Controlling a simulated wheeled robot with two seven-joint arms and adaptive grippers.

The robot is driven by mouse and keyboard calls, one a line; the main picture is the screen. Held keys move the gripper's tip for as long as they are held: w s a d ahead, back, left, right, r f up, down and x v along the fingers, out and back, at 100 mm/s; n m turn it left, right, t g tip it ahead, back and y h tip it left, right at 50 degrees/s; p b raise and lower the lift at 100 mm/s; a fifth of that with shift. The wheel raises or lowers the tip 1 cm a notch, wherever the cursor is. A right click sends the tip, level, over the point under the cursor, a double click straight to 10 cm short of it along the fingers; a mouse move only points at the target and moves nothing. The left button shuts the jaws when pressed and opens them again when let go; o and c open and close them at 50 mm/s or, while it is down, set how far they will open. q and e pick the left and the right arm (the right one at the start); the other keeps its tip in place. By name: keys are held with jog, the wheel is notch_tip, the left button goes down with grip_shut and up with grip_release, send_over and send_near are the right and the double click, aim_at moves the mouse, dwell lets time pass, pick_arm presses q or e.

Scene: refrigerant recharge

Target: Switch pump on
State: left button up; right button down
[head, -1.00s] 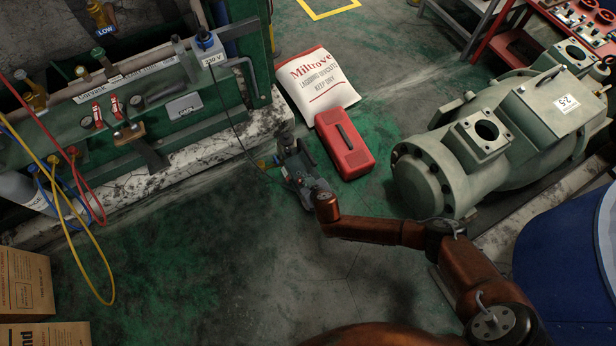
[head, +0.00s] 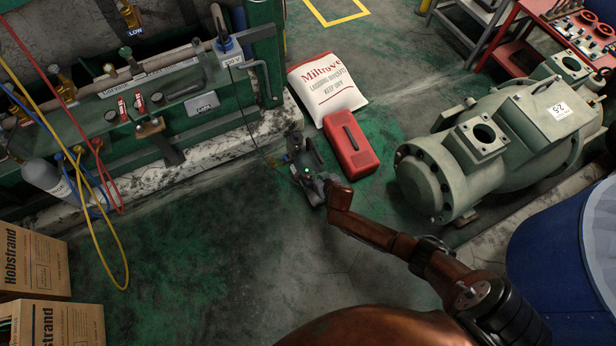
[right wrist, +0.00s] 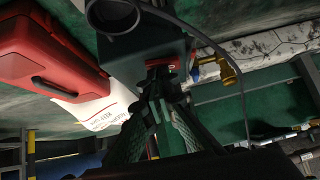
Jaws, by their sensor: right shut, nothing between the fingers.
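The pump (head: 297,150) is a small dark grey-green unit on the floor, left of the red case, partly hidden by my right gripper. A small green light shows on it in the head view. In the right wrist view the pump (right wrist: 150,48) fills the upper middle, with a round dark ring, a brass fitting at its right and a small red switch-like part (right wrist: 163,65) on its near face. My right gripper (head: 312,186) is at the pump's near side. In the right wrist view its fingers (right wrist: 160,88) are shut and empty, with tips close to the red part; contact is unclear. My left gripper is out of view.
A red case (head: 351,146) and a white sack (head: 328,84) lie right of and behind the pump. A green compressor (head: 490,150) stands right. Cardboard boxes (head: 30,262) sit front left. The floor between is clear.

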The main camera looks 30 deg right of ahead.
jog(key=shift+s+d+f, duration=0.35)
jog(key=shift+s+f, duration=0.05)
jog(key=shift+f, duration=0.1)
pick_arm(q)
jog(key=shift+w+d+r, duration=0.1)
pick_arm(e)
jog(key=shift+s+a, duration=0.1)
jog(key=shift+a, duration=1.05)
jog(key=r+p, duration=0.2)
jog(key=r, duration=0.1)
jog(key=d+r+p, duration=0.1)
jog(key=shift+w+r+p, duration=0.3)
jog(key=shift+r+p, duration=0.1)
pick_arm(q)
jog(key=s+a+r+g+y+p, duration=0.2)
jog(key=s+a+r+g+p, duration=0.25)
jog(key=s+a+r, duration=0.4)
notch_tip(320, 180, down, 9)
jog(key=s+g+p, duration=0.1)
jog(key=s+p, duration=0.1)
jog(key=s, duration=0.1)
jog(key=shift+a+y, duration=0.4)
pick_arm(e)
jog(key=v, duration=1)
jog(key=shift+d, duration=0.4)
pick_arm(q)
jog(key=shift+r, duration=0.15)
